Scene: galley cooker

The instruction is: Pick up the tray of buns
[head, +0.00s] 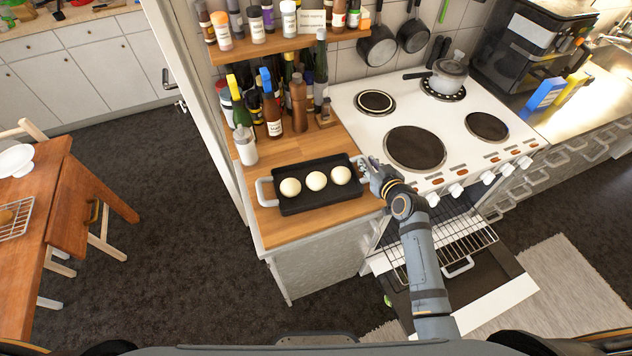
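A black rectangular tray (322,198) lies on the wooden worktop left of the cooker. Three pale round buns sit in it in a row: a left bun (290,187), a middle bun (316,181) and a right bun (341,175). A light grey handle (265,192) stands out at the tray's left end, with nothing on it. My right gripper (369,170) is at the tray's right end, where it covers the handle area. Its fingers are too small and overlapped to tell whether they are closed on anything. My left gripper is out of view.
Bottles and jars (272,110) crowd the worktop behind the tray, with a white-capped jar (245,146) close to its back left. The white cooker (440,115) adjoins on the right, a pot (448,75) on it. Its oven door (460,290) hangs open below my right arm.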

